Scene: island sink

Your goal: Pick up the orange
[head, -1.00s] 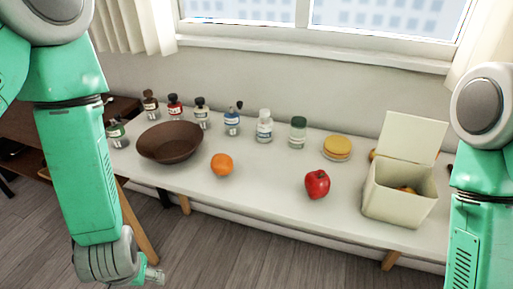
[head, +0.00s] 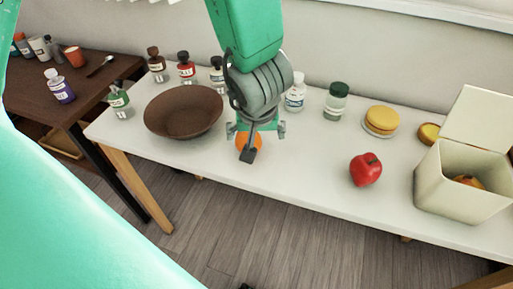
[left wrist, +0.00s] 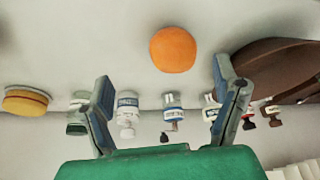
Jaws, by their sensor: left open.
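The orange (head: 243,141) sits on the white table, right of the brown bowl (head: 172,118), partly hidden by my left gripper in the head view. My left gripper (head: 252,143) reaches down over it with its fingers spread. In the left wrist view the whole orange (left wrist: 173,49) shows beyond the open fingertips (left wrist: 163,80), sideways between the lines of the two fingers. Nothing is held, and the fingers look clear of the orange there. My right gripper is not in view.
Several small bottles stand behind the bowl and gripper, including a green-capped jar (head: 336,101). The white table (head: 310,165) is clear between orange and apple.

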